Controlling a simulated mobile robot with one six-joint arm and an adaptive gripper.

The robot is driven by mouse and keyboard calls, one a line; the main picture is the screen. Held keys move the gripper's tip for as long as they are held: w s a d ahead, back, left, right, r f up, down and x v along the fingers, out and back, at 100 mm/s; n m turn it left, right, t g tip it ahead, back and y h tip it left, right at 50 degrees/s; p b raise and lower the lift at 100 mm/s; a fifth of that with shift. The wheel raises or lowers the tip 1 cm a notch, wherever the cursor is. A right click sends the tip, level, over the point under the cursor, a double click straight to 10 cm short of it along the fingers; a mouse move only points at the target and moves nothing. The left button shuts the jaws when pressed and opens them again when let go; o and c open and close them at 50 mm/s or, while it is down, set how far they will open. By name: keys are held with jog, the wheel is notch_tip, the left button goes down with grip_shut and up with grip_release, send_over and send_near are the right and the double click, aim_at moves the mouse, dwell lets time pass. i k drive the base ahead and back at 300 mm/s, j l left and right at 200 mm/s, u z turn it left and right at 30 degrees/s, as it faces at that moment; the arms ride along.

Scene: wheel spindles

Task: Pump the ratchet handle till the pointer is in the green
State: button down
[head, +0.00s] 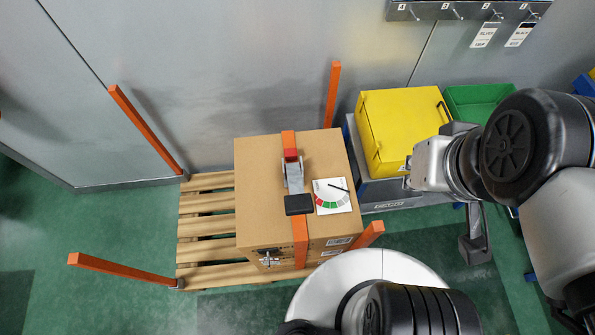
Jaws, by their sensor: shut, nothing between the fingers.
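A cardboard box (265,180) stands on a wooden pallet, with an orange strap (301,240) over its top. The ratchet (292,172) sits on the strap. Its handle lies toward the camera and ends in a black grip (299,204). A white gauge card (325,193) lies just right of the handle, with red, green and grey segments. Its black pointer (339,187) slants right toward the grey end, away from the green. My gripper (407,173) is right of the box beside the yellow box, shut and empty, apart from the handle. Its fingertips are small and hard to make out.
Orange posts stand around the pallet (206,222). A yellow box (400,115) on a grey case and a green bin (475,102) are at right. A hook rail (465,10) is on the back wall. The floor left of the pallet is clear.

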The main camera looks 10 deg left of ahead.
aim_at(299, 202)
jog(key=u, duration=0.75)
